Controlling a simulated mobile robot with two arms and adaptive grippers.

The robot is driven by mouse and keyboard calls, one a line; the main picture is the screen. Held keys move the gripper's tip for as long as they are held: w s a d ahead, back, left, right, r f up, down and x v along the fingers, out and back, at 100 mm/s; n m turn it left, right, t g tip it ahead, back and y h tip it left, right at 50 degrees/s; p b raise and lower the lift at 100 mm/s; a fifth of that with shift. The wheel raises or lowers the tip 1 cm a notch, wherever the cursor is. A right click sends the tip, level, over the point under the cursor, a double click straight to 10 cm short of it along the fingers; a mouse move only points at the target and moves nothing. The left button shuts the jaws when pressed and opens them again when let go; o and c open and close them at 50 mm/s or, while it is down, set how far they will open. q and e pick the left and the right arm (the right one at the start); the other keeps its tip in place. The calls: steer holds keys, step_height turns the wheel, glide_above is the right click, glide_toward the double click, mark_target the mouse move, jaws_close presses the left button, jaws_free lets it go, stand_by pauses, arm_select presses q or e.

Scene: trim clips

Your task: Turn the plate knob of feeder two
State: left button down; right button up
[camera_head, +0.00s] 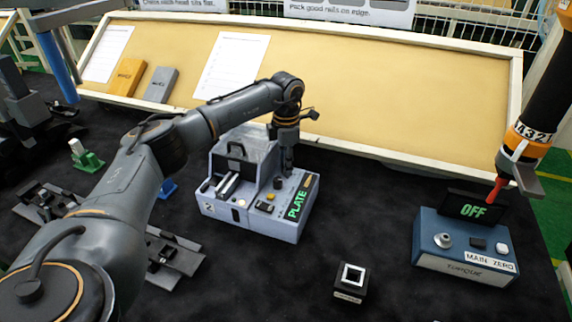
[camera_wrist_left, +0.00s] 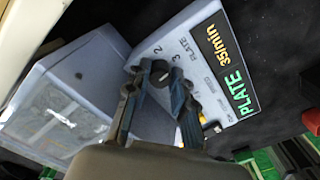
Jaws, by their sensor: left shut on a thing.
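Feeder two (camera_head: 238,213), a light grey box with a "2" on its front, stands on the dark table in the head view. Its display (camera_head: 299,198) reads PLATE in green. In the left wrist view the display (camera_wrist_left: 226,62) reads PLATE 35/min, tilted. My left gripper (camera_head: 286,172) reaches down onto the panel at the back right of the feeder. In the left wrist view its fingers (camera_wrist_left: 162,84) are closed around the dark plate knob (camera_wrist_left: 159,70), which has a pale mark. Printed numbers stand around the knob. The fingers hide part of it. My right gripper is not in view.
A blue torque tester (camera_head: 465,245) reading OFF stands at the right, with a red-tipped tool (camera_head: 530,140) hanging above it. A small black block (camera_head: 351,283) with a square top lies in front. Dark rails (camera_head: 172,258) lie at left. A framed board (camera_head: 375,85) stands behind.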

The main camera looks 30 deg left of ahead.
arm_select(q)
steer(key=shift+m, duration=0.8)
steer(key=shift+r, duration=0.1)
steer(key=c, duration=1.1)
jaws_free()
step_height(320, 180, up, 12)
steer(key=shift+f, duration=0.1)
